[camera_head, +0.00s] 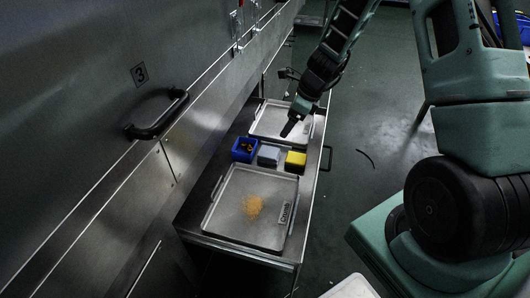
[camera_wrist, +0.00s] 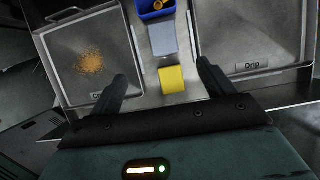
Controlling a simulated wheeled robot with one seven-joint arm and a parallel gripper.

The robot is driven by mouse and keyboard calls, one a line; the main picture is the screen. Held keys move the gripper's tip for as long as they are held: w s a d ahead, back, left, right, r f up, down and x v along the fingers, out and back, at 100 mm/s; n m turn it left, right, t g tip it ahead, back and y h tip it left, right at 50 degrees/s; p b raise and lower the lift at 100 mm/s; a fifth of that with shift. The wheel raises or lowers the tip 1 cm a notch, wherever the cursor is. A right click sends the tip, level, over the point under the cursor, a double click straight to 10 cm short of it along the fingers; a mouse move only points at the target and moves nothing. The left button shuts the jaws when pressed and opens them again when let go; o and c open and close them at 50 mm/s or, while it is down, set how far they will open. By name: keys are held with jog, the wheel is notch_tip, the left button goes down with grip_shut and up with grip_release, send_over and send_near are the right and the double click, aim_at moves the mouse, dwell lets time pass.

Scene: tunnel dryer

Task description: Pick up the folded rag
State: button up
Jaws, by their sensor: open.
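A grey-blue block (camera_head: 268,155), which looks like the folded rag, lies on the steel cart between two trays. It also shows in the wrist view (camera_wrist: 163,39), just beyond a yellow block (camera_wrist: 172,79). The yellow block (camera_head: 295,161) sits to its right in the head view; I cannot tell whether it is a sponge or cloth. My gripper (camera_head: 290,127) is above the cart, over the near side of the far tray. In the wrist view my gripper (camera_wrist: 163,71) has its fingers spread and empty, with the yellow block showing between them. Nothing visible touches the fingers.
A blue bin (camera_head: 244,150) with small yellow and dark items stands left of the grey-blue block. The near tray (camera_head: 225,222) holds orange crumbs; the far tray (camera_head: 263,123), labelled Drip in the wrist view, looks empty. A steel wall with a black handle (camera_head: 157,115) borders the cart's left.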

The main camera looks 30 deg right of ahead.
jog(key=b, duration=0.4)
send_over(270, 152)
jog(key=s, duration=0.2)
jog(key=f, duration=0.6)
jog(key=d+f, duration=0.1)
jog(key=f, duration=0.3)
jog(key=shift+w+f, duration=0.1)
jog(key=x, duration=0.1)
jog(key=b+x, duration=0.1)
jog(key=x, duration=0.1)
jog(key=b+x, duration=0.1)
jog(key=x, duration=0.1)
jog(key=shift+w+d+f, duration=0.15)
jog(key=shift+w+d, duration=0.05)
jog(key=shift+d, duration=0.1)
jog(key=c, duration=1.1)
